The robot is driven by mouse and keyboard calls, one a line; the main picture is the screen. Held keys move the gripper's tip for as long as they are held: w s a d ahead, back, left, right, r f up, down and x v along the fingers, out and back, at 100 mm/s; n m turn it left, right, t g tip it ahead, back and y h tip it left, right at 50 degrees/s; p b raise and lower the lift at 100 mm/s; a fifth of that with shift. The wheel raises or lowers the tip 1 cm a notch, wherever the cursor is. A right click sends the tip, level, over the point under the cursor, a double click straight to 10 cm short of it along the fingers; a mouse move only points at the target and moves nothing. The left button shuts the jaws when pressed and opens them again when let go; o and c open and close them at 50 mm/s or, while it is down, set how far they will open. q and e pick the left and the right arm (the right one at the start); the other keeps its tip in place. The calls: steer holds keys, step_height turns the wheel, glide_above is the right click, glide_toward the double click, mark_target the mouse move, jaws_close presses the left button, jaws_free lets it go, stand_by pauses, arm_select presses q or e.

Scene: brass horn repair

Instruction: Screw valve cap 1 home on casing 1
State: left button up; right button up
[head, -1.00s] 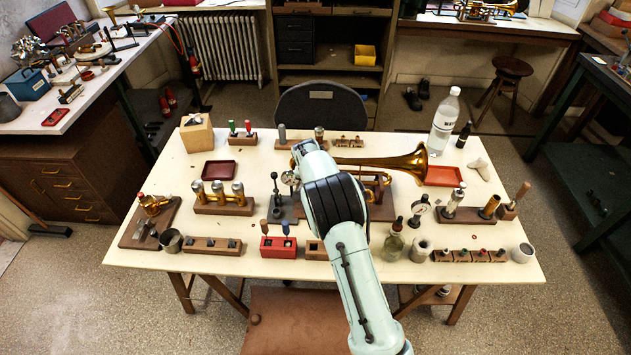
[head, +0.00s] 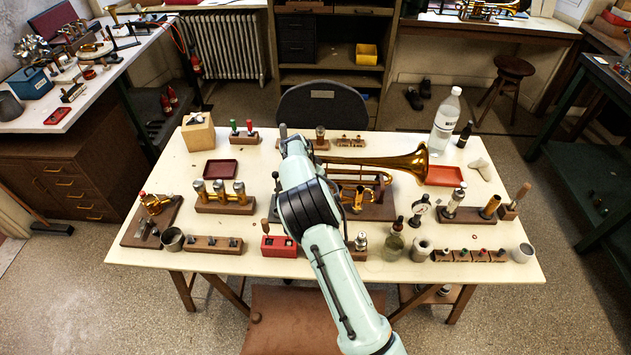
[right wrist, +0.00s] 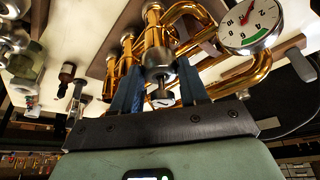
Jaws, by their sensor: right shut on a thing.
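The brass horn (head: 385,162) lies across the middle of the table, its bell to the right. My right arm covers part of it in the head view and hides the right gripper there. In the right wrist view the horn's brass valve casings (right wrist: 153,32) stand in a row. My right gripper (right wrist: 160,72) has its two dark blue fingers close around a small silver cap (right wrist: 162,97), in line with the nearest casing's silver end (right wrist: 158,57). I cannot tell whether cap and casing touch or how far the thread is engaged. My left gripper is not in view.
A round dial gauge (right wrist: 249,22) stands close to the right finger. In the head view a block with three brass and silver cylinders (head: 223,204) and a red block (head: 279,247) stand left of my arm. A water bottle (head: 445,122) stands at the back right.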

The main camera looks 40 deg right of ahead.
steer(key=m+g, duration=0.1)
steer(key=m, duration=0.1)
steer(key=m+g, duration=0.1)
steer(key=m, duration=0.2)
steer(key=shift+w, duration=0.2)
steer(key=o, duration=1.2)
steer(key=shift+o, duration=0.2)
